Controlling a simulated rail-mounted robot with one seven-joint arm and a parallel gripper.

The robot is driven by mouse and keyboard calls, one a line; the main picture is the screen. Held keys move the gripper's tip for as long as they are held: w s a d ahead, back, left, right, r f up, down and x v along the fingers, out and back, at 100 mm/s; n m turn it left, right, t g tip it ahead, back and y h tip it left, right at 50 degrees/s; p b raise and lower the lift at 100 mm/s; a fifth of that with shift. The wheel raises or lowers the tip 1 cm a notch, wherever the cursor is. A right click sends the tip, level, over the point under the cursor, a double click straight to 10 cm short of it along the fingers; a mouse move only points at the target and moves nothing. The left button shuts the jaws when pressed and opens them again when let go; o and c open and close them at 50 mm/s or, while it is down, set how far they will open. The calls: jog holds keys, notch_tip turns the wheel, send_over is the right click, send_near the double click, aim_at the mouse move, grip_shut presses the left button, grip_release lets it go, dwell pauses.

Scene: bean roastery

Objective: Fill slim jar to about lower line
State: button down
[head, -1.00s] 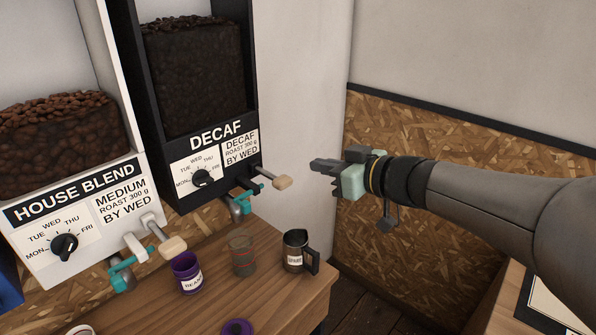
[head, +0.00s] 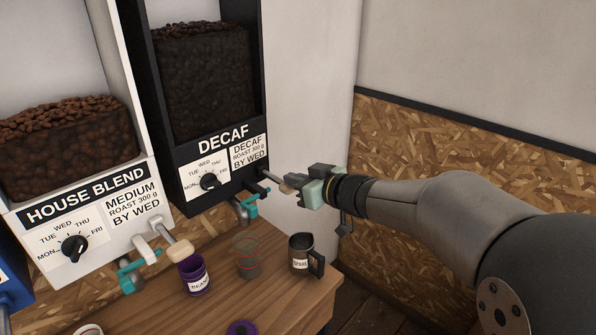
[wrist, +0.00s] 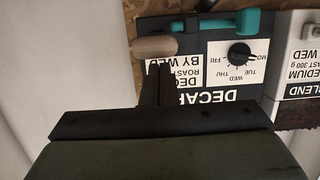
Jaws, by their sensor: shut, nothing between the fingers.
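A slim clear jar with reddish lines (head: 247,257) stands on the wooden table below the DECAF dispenser (head: 222,140). Its lower part looks dark; I cannot tell whether it holds beans. The dispenser has a lever with a pale wooden handle (head: 288,187) and a teal-handled spout (head: 247,207). My gripper (head: 290,178) is shut and empty at this lever handle. In the wrist view my fingers (wrist: 156,82) point at the wooden handle (wrist: 154,47), which lies just past their tips; contact cannot be told. The jar is out of the wrist view.
The HOUSE BLEND dispenser (head: 90,205) with its own wooden-ended lever (head: 180,250) is on the left. A purple cup (head: 194,274) and a dark SPARE jug (head: 301,253) stand on either side of the jar. A purple round object (head: 241,328) lies in front. The table (head: 335,280) ends at right.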

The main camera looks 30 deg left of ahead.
jog(key=shift+d+f, duration=0.1)
jog(key=shift+f, duration=0.05)
jog(key=b, duration=0.2)
jog(key=shift+f+y+b, duration=0.3)
jog(key=shift+f+y, duration=0.1)
jog(key=shift+d+f+b, duration=0.1)
jog(key=shift+f+b, duration=0.05)
jog(key=shift+b, duration=0.3)
notch_tip(320, 180, down, 6)
jog(key=t+y+b, duration=0.1)
jog(key=y+b, duration=0.4)
jog(key=b, duration=1.3)
jog(key=shift+r, duration=0.2)
jog(key=shift+y, duration=0.3)
jog(key=shift+r, duration=0.1)
dwell(1.9)
